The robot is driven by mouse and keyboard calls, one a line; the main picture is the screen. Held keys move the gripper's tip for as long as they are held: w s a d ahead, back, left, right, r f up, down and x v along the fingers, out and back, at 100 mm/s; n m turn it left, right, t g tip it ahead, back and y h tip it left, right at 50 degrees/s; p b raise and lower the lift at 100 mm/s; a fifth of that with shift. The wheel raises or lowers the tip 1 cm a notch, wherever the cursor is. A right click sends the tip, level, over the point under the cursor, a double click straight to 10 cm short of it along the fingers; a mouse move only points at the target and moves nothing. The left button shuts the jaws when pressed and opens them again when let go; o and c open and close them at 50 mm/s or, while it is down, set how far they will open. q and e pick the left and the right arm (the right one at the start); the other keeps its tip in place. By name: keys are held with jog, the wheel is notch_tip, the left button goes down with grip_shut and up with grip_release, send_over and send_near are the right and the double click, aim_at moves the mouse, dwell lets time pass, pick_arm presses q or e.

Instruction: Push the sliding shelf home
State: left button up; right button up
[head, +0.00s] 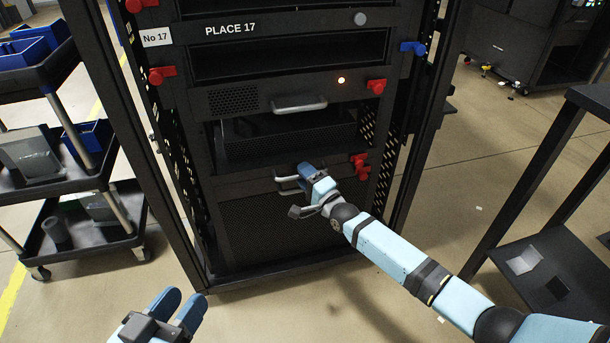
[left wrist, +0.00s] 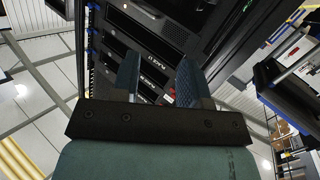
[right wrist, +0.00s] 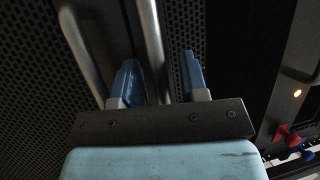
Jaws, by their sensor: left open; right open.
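The black rack (head: 165,110) stands upright in the head view. A low shelf front (head: 240,188) with a metal handle (head: 285,178) crosses its lower part; how far it stands out is hard to tell. My right gripper (head: 306,172) is at this handle, with its fingers open. In the right wrist view, a metal bar (right wrist: 155,45) runs between the two fingers, with visible space beside it. The fingers partly hide the handle in the head view. My left gripper (head: 182,308) is open and empty, low in front of the rack and apart from it.
A higher unit has another handle (head: 298,104) and an orange light. Red latches (head: 376,87) and a blue latch (head: 413,47) sit on the posts. A cart (head: 70,180) with blue bins stands left; a dark table (head: 560,260) stands right. Floor between is clear.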

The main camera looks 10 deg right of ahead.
jog(key=shift+s, duration=0.1)
pick_arm(q)
notch_tip(320, 180, up, 6)
jog(key=t+p, duration=0.2)
jog(key=p, duration=0.2)
jog(key=shift+a+r+n+t, duration=0.2)
jog(key=shift+r+n+t, duration=0.1)
jog(key=shift+n, duration=0.1)
pick_arm(e)
jog(key=v, duration=1.3)
jog(key=shift+s+d, duration=0.15)
jog(key=shift+s, duration=0.15)
pick_arm(q)
jog(key=shift+w+f, duration=0.1)
jog(key=shift+f, duration=0.05)
pick_arm(e)
jog(key=shift+f, duration=0.1)
